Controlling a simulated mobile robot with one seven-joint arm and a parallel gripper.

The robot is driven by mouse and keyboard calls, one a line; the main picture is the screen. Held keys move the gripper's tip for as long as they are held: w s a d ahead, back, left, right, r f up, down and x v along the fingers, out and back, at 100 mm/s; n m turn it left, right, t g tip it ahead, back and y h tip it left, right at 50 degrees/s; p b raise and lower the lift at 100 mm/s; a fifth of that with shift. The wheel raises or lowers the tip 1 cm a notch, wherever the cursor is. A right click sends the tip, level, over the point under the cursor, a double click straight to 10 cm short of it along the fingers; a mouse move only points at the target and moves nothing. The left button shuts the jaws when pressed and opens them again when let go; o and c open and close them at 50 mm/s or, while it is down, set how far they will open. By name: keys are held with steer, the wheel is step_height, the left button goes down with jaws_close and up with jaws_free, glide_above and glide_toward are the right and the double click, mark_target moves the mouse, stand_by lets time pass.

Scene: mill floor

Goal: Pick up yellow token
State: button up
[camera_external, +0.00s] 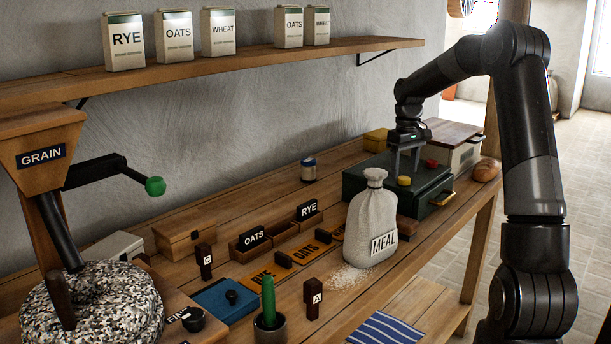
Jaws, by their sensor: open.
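The yellow token (404,181) is a small round piece on top of the dark green box (362,185), near its front edge. A red token (430,163) lies on the same box, to the right and farther back. My gripper (405,166) points down over the box top, with its fingers apart and nothing seen between them. It is just behind and above the yellow token in the picture. I cannot tell the exact gap between the fingertips and the token.
A white meal sack (373,220) stands in front of the green box, close to the token. A yellow box (375,141) and a wood-lidded chest (455,150) stand behind. Bread (486,171) lies at the right edge. The shelf (230,65) with packets hangs above left.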

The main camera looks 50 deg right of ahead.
step_height(320, 180, down, 2)
steer(key=shift+f, duration=0.1)
steer(key=c, duration=1.1)
